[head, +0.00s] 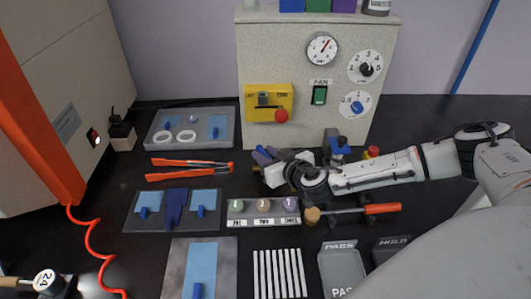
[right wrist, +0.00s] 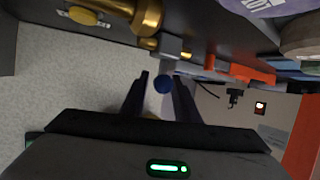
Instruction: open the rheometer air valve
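My right gripper (head: 264,158) reaches in from the right, low in front of the beige cabinet, with its dark fingers pointing left. In the right wrist view its two fingers (right wrist: 161,77) are apart. Brass fittings (right wrist: 146,17) with a yellow disc lie above the fingers in that view. They appear to belong to the air valve, whose lever I cannot make out clearly. The gripper and wrist hide much of this spot in the head view. My left gripper is not in view.
The beige cabinet (head: 270,62) stands behind, with a yellow switch panel (head: 254,94) and dials. A blue-topped fitting (head: 340,146) and a red knob (head: 372,152) are near my right arm. Orange tongs (head: 188,162), a grey tray (head: 160,143) and a sample rack (head: 263,220) lie nearby.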

